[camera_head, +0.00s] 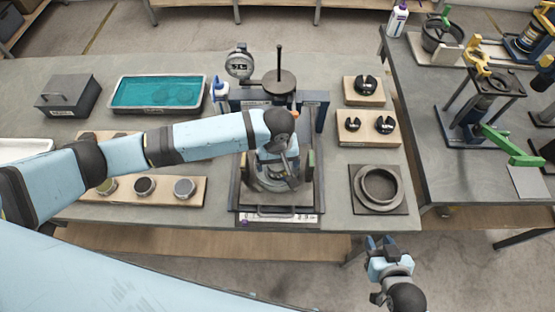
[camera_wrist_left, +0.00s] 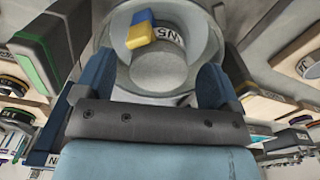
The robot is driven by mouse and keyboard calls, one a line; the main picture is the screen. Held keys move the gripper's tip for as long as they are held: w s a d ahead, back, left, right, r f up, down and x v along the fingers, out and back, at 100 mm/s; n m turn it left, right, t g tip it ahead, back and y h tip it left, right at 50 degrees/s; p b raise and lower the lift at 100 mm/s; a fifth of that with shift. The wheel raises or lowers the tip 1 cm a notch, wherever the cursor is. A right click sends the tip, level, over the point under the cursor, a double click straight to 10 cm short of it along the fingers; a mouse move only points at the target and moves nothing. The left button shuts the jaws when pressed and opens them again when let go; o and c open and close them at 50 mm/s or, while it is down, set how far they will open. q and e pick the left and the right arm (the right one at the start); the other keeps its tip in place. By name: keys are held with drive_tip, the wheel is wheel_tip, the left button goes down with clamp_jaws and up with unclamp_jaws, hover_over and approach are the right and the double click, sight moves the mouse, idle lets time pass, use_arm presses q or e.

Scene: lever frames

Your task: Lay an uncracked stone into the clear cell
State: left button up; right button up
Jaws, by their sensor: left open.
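Three round discs, which look like the stones, sit on a wooden board at the left of the bench: a yellowish one (camera_head: 107,186), a dark one (camera_head: 145,186) and a grey one (camera_head: 185,187). Cracks are too small to see. My left gripper (camera_head: 290,172) is above the metal frame (camera_head: 316,190) at the bench middle, over a round grey vessel (camera_head: 262,182). My right gripper (camera_head: 381,242) is empty in front of the bench, fingers apart. I cannot tell which cell is clear.
A teal-filled tray (camera_head: 158,93) and a dark lidded box (camera_head: 68,96) stand at the back left. A gauge (camera_head: 239,64) rises behind the frame. Slotted weights (camera_head: 366,86) on boards and a grey ring (camera_head: 381,186) are at the right. A second bench carries presses.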

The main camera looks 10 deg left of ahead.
use_arm(q)
wheel_tip(320, 180, up, 14)
drive_tip(key=b, duration=0.1)
drive_tip(key=shift+f, duration=0.15)
idle(0.3)
